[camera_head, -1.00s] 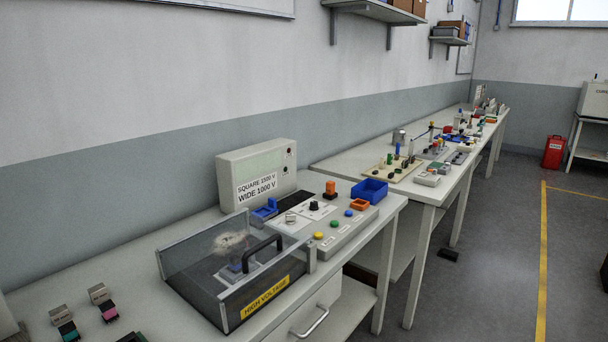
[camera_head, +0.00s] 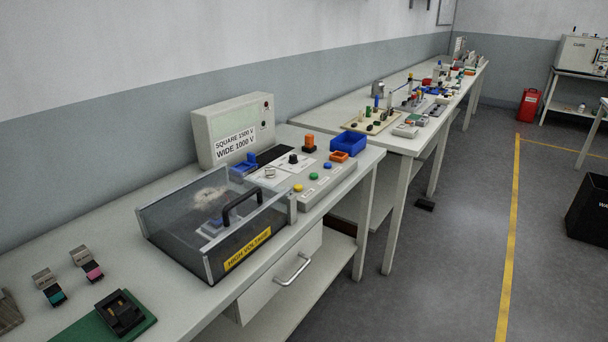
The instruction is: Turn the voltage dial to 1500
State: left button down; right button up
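The control panel (camera_head: 327,180) is a light grey box on the bench, with yellow, green and blue buttons along its front. A black knob (camera_head: 293,158) stands on a white plate on it, and a pale round knob (camera_head: 270,173) sits to its left. I cannot read the scale marks, so I cannot tell which knob is the voltage dial or where it points. The grey tester unit (camera_head: 233,133) behind carries a label (camera_head: 234,144) reading "SQUARE 1500 V" and "WIDE 1000 V". Neither of my grippers is in view.
A clear-lidded box (camera_head: 217,230) marked "HIGH VOLTAGE", with a black handle, stands left of the panel. A blue bin (camera_head: 348,143) and an orange tray (camera_head: 339,156) are at its right. A yellow line (camera_head: 510,240) crosses the open floor right of the benches.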

aim_at(293, 158)
jog(key=i+l+u, duration=0.1)
jog(key=i+l, duration=0.35)
jog(key=l, duration=0.25)
jog(key=i+l+u, duration=0.15)
jog(key=i+l, duration=0.3)
jog(key=l, duration=0.25)
jog(key=i+l+u, duration=0.15)
jog(key=l, duration=0.25)
jog(key=i, duration=0.1)
